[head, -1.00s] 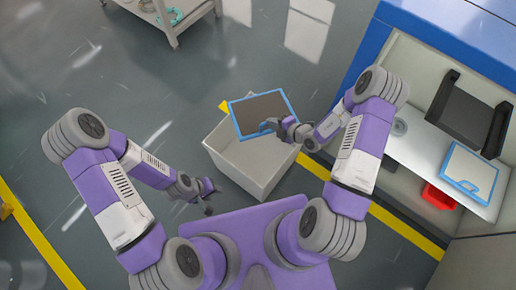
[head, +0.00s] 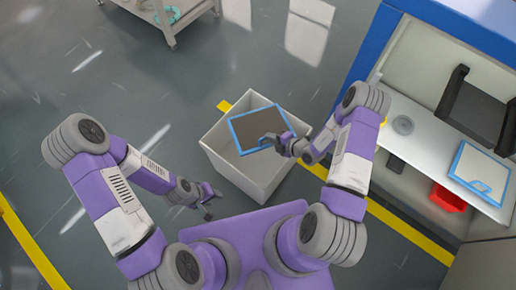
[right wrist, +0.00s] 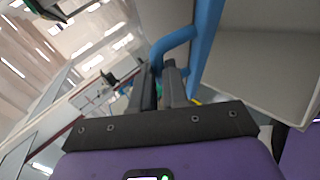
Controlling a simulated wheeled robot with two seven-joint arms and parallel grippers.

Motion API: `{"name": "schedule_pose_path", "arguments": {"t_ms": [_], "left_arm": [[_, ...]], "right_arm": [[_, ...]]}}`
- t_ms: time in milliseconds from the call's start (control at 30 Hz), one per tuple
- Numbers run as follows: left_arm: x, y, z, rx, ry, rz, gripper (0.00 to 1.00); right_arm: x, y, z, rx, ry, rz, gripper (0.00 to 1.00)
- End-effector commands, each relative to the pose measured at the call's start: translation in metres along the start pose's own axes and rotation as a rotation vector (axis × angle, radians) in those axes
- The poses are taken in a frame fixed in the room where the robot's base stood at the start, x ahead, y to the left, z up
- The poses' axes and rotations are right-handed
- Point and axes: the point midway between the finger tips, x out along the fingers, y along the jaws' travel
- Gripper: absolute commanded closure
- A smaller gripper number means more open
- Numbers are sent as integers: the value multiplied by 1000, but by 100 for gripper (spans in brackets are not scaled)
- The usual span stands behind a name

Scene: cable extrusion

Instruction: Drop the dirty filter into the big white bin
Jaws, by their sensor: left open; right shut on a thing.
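The dirty filter (head: 258,126) is a dark grey-brown panel in a blue frame with a blue handle. In the head view it is over the opening of the big white bin (head: 257,179), tilted. My right gripper (head: 277,140) is shut on its handle. In the right wrist view the fingers (right wrist: 172,85) close on the blue handle (right wrist: 172,42), and the pale bin wall (right wrist: 262,65) shows at the right. My left gripper (head: 211,196) is open and empty, left of the bin near its lower corner.
A red container (head: 448,198) sits below. A cart (head: 172,18) stands at the top. The floor at left is clear.

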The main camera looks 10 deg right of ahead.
Motion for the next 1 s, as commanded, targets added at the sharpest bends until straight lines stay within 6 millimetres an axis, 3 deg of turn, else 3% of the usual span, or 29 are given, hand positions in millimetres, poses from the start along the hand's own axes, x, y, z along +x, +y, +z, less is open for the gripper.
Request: {"name": "schedule_pose_path", "arguments": {"t_ms": [233,267,433,767,1000], "left_arm": [[0,0,0,0,0,0,57],[0,0,0,0,0,0,57],[0,0,0,0,0,0,57],[-1,0,0,0,0,0,57],[-16,6,1,0,0,0,57]], "right_arm": [[0,1,0,-1,0,3,100],[0,1,0,-1,0,3,83],[0,0,0,0,0,2,57],[-3,0,0,1,-1,0,56],[-40,2,1,3,-4,1,56]]}}
